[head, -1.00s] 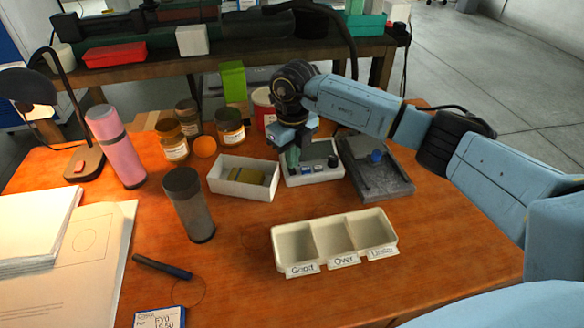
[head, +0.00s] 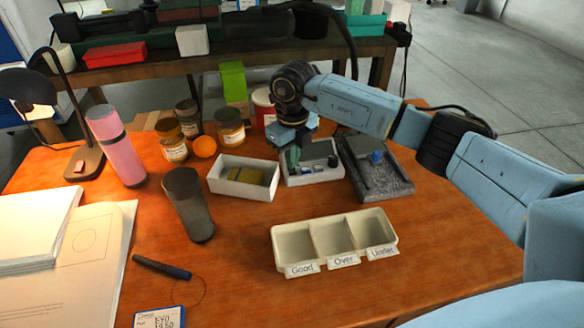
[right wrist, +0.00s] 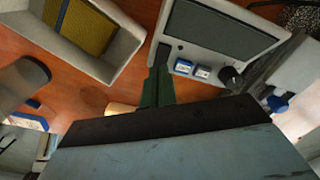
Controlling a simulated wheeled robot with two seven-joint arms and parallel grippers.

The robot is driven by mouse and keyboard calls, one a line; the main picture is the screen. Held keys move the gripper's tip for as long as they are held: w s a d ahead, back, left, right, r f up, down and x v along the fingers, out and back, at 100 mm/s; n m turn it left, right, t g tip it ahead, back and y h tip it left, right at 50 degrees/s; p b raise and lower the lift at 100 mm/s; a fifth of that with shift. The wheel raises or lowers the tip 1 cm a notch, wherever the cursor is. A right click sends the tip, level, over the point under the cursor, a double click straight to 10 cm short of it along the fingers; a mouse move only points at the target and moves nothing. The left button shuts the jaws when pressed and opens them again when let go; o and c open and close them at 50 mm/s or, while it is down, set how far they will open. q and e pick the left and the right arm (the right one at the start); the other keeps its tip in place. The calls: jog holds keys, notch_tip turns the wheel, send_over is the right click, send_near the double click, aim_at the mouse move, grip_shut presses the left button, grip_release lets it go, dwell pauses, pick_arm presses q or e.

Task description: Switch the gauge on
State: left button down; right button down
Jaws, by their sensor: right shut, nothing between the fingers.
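The gauge (head: 327,174) is a pale box on the orange table with a dark screen, which shows blank in the right wrist view (right wrist: 222,32). My right gripper (head: 293,160) is over the left front part of the gauge, pointing down. In the right wrist view its green fingers (right wrist: 158,80) are shut and empty, with tips beside the gauge's edge, left of the buttons. I cannot tell whether they touch it. My left gripper is out of view.
A white box (head: 230,188) with a yellowish block stands left of the gauge. A grey plate fixture (head: 385,185) with a blue knob stands right. A three-part tray (head: 300,268) is in front. A dark cup (head: 188,205) and jars stand left.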

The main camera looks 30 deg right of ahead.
jog(key=shift+f+b, duration=0.65)
jog(key=shift+f, duration=0.35)
dwell(0.5)
jog(key=shift+r, duration=0.1)
notch_tip(320, 180, up, 7)
jog(key=p, duration=0.5)
jog(key=shift+p, duration=0.35)
dwell(0.3)
